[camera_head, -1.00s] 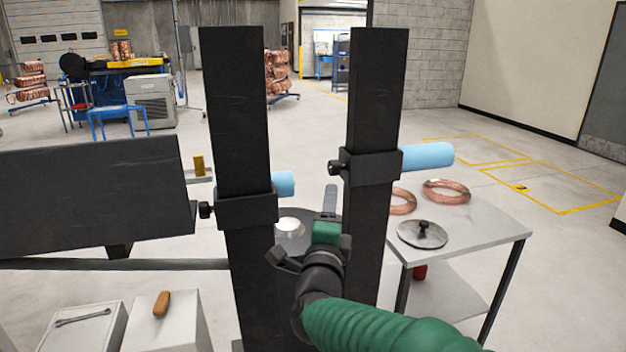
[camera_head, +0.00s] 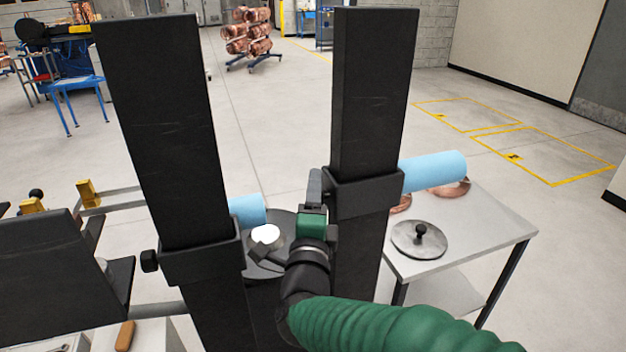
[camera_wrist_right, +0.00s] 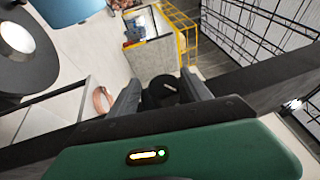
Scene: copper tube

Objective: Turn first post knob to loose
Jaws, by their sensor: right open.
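Two black upright posts stand before me, the left post (camera_head: 165,130) and the right post (camera_head: 372,90). Each has a black collar; the left collar (camera_head: 203,258) shows its small black knob (camera_head: 150,261). The right collar (camera_head: 368,195) has its knob hidden behind my right gripper in the head view. My right gripper (camera_head: 314,186) is at the left side of that collar. In the right wrist view, a round black knob (camera_wrist_right: 162,92) with a light mark sits between the open fingers of the gripper (camera_wrist_right: 160,98); contact cannot be told. My left gripper is not in view.
Light blue cylinders (camera_head: 435,171) stick out behind both collars. A grey table (camera_head: 480,240) at right holds copper rings and a round metal disc (camera_head: 419,238) with a knob. A dark panel (camera_head: 65,270) is at left.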

